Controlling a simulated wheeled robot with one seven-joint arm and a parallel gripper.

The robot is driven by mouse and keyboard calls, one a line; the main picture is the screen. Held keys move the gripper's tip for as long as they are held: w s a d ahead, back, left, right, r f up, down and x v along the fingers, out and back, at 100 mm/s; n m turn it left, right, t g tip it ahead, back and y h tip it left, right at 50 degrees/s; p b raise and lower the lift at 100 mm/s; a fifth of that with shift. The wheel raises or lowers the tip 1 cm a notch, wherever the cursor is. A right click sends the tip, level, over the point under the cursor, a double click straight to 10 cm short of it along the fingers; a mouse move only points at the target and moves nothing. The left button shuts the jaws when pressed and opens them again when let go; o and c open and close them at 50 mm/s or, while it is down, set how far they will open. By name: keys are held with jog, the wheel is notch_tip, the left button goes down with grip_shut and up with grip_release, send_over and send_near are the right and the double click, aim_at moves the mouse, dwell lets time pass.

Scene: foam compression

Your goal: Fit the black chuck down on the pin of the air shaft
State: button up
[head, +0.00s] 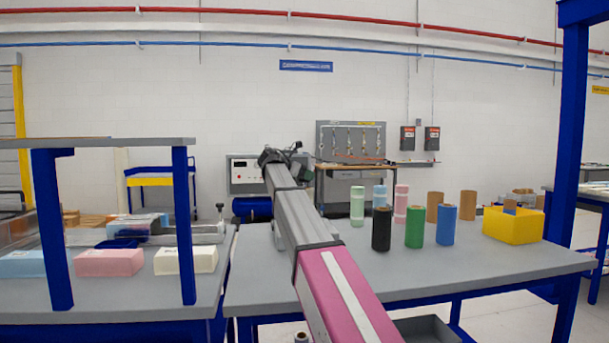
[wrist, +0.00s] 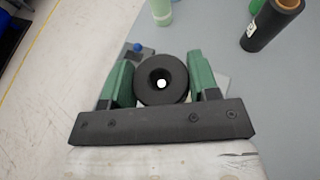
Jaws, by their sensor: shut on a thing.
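The black chuck (wrist: 148,92) is a thick round disc with a centre hole, seen in the wrist view. My gripper (wrist: 162,80) is shut on it, one green finger on each side. A small bright white spot (wrist: 161,84) shows through the hole; I cannot tell if it is the pin. The air shaft is mostly hidden beneath the chuck, and whether the two touch cannot be told. In the head view my own arm hides the chuck and my fingers.
A grey plate with a blue knob (wrist: 137,47) lies beyond the chuck. On the grey table (head: 480,262) stand a black roll (head: 381,230), a green roll (head: 414,228), a blue roll (head: 446,226) and a yellow bin (head: 512,226). Foam blocks (head: 110,262) lie on the left table.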

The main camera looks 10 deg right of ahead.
jog(key=shift+f, duration=1.25)
jog(key=o, duration=1)
jog(key=shift+o, duration=0.2)
jog(key=shift+a+r, duration=0.1)
jog(key=s+a+r, duration=0.3)
jog(key=a+r, duration=0.2)
jog(key=shift+a+r, duration=0.25)
jog(key=shift+a, duration=0.05)
dwell(0.7)
jog(key=shift+w+a, duration=0.1)
